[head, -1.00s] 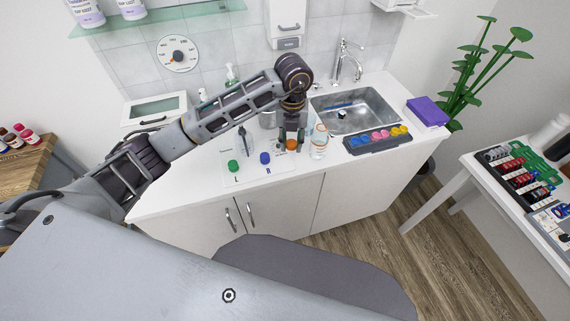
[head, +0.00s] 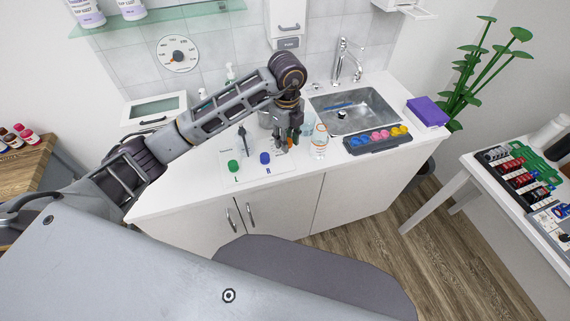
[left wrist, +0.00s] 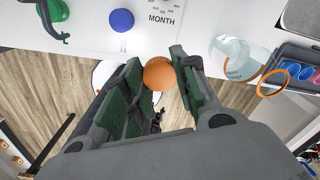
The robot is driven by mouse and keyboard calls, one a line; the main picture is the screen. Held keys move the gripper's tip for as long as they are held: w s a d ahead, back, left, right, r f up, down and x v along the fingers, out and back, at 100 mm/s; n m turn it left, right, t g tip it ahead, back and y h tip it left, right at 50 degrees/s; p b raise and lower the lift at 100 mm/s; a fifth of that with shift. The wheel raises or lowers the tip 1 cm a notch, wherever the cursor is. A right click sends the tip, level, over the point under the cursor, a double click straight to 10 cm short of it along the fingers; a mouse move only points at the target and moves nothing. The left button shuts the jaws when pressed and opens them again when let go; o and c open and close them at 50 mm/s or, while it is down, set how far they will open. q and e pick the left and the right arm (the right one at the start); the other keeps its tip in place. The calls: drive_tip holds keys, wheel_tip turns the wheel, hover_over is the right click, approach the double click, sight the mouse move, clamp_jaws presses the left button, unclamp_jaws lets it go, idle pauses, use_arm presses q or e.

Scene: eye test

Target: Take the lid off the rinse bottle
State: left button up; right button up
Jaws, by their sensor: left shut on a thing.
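The rinse bottle (head: 319,146) stands upright on the white counter, clear and with print on it. It also shows in the left wrist view (left wrist: 238,58), where an orange ring is at its near, upper end. My left gripper (head: 289,140) is just left of the bottle, apart from it. In the left wrist view its fingers (left wrist: 164,76) are shut on an orange round piece (left wrist: 159,73), which looks like a lid. The fingers hide part of it. My right gripper is not in view.
A white printed mat (head: 250,172) carries a green cap (head: 233,166) and a blue cap (head: 265,158). A dark tray with coloured pieces (head: 366,144) lies right of the bottle, before the sink (head: 383,112). A purple box (head: 427,111) stands further right.

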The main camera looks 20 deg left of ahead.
sight(285, 164)
use_arm(q)
drive_tip(key=n, duration=0.3)
drive_tip(key=shift+a, duration=0.25)
drive_tip(key=shift+n, duration=0.3)
drive_tip(key=shift+f+p, duration=0.35)
drive_tip(key=shift+f, duration=2.8)
clamp_jaws()
unclamp_jaws()
drive_tip(key=shift+s+f, duration=0.1)
drive_tip(key=shift+f, duration=1.75)
clamp_jaws()
drive_tip(key=shift+f, duration=0.15)
